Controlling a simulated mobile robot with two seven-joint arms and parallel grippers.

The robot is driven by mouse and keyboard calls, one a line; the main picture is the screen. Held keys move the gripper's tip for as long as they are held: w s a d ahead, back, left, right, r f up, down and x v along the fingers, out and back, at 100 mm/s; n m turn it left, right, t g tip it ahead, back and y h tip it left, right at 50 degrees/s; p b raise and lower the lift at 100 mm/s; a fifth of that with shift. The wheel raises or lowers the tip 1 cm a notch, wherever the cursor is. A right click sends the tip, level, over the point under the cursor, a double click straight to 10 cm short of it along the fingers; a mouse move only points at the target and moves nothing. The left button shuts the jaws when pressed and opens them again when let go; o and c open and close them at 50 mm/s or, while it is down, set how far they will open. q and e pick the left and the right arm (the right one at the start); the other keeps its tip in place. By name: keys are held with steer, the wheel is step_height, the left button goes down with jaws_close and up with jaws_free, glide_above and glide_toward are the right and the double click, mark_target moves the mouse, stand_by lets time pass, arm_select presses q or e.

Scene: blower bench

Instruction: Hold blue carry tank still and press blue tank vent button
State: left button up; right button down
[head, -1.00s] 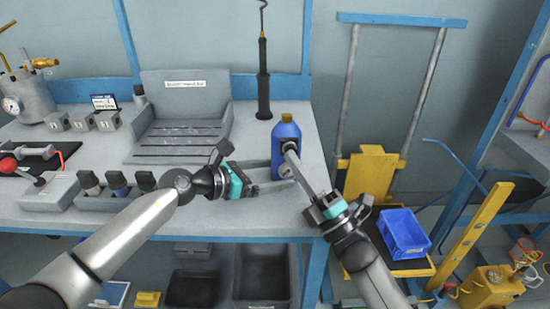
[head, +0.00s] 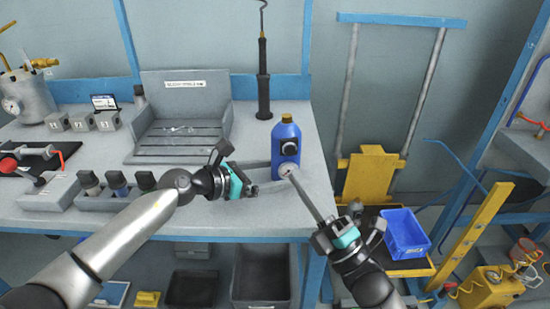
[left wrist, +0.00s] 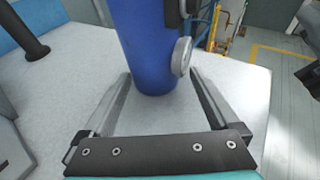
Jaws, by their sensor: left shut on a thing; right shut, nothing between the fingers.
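The blue carry tank (head: 286,133) stands upright near the bench's right front edge, with a brown cap on top. It also shows in the left wrist view (left wrist: 146,48). A black round fitting (head: 288,148) is on its front. Below it is a pale round disc (head: 284,169), also visible side-on in the left wrist view (left wrist: 182,57). My left gripper (head: 279,186) is shut on the tank's lower part, one finger on each side. My right gripper (head: 291,174) is shut and empty, its fingertips at the disc in the head view. I cannot tell whether they touch it.
A grey slatted tray (head: 178,140) and a row of dark-capped bottles (head: 117,184) stand left of the tank. A black upright tool (head: 264,90) stands behind it. A blue bin (head: 404,232) sits on a yellow cart right of the bench.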

arm_select(q)
steer(key=shift+f, duration=0.1)
steer(key=o, duration=0.6)
steer(key=shift+a, duration=0.1)
